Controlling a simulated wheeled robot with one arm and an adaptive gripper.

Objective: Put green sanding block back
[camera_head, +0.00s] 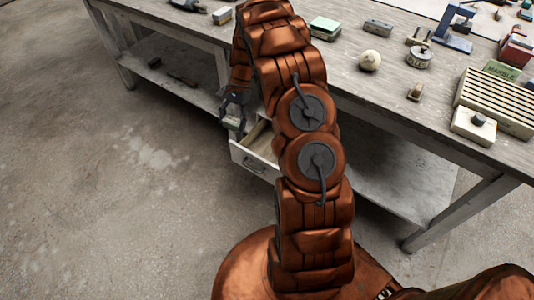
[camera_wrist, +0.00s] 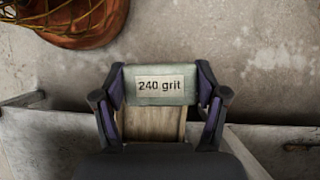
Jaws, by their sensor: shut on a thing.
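The green sanding block (camera_wrist: 160,84) is a pale grey-green block with a "240 grit" label facing the wrist camera. My gripper (camera_wrist: 161,90) is shut on it, with one finger on each side. In the head view my gripper (camera_head: 234,112) hangs just off the front edge of the workbench, with the block (camera_head: 233,122) small between its fingers. An open drawer (camera_head: 247,159) under the benchtop is just below and right of the gripper. In the wrist view, pale wood (camera_wrist: 150,126) shows below the block. My arm hides part of the drawer.
A lower shelf (camera_head: 165,75) runs beneath. The floor to the left is clear.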

